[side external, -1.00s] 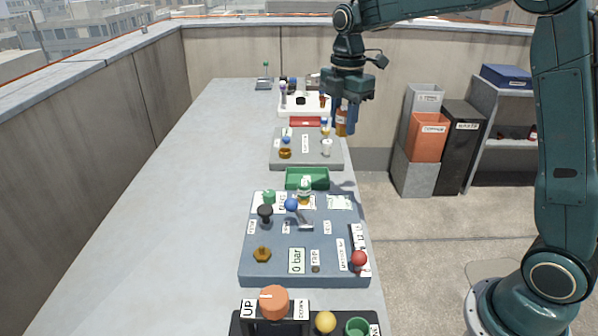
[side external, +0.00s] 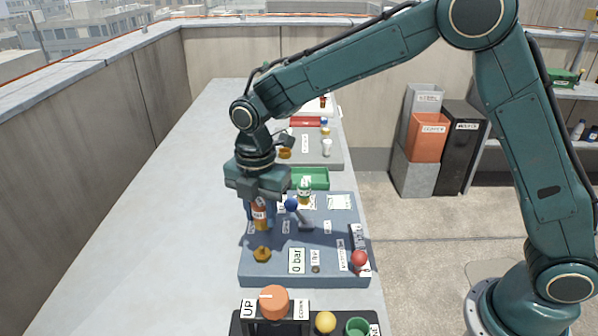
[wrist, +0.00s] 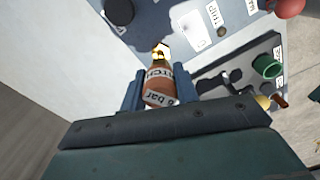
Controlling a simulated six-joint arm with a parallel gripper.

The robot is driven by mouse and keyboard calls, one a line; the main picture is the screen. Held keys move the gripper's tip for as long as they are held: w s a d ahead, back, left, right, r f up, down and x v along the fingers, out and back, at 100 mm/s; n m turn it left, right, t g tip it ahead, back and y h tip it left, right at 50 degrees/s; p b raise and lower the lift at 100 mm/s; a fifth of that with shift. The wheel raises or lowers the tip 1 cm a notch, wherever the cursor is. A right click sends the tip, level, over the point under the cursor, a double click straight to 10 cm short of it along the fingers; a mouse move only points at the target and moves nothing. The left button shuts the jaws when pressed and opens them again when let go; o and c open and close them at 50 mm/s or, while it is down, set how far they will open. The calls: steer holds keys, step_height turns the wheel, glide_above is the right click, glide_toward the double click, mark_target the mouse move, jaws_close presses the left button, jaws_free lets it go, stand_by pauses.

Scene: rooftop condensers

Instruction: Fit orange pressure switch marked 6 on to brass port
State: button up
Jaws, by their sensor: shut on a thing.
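My gripper (side external: 260,214) is shut on the orange pressure switch (side external: 259,217) and holds it upright over the blue-grey panel. The brass port (side external: 262,254) sits on the panel's left part, nearer the camera than the switch in the side view. In the wrist view the switch (wrist: 158,88) lies between the blue jaws with a label partly reading "bar". The brass port (wrist: 160,52) shows just beyond its end. I cannot tell whether they touch there; in the side view they look apart. The number 6 is not clearly readable.
A blue ball-ended lever (side external: 291,204) stands right of my gripper. A red knob (side external: 359,258) is at the panel's right edge. A control box with an orange knob (side external: 273,302) stands in front. A green tray (side external: 315,178) lies behind. The bench left of the panel is clear.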

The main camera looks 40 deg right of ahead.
mark_target(262, 248)
steer(key=shift+s+a+f, duration=0.2)
steer(key=shift+a+f, duration=0.05)
steer(key=shift+a, duration=0.25)
steer(key=shift+f, duration=0.15)
steer(key=shift+f, duration=1.75)
steer(key=shift+f, duration=1.3)
stand_by(1.0)
steer(key=o, duration=1.1)
step_height(262, 248, up, 14)
steer(key=shift+f, duration=0.1)
steer(key=shift+d, duration=0.1)
stand_by(0.4)
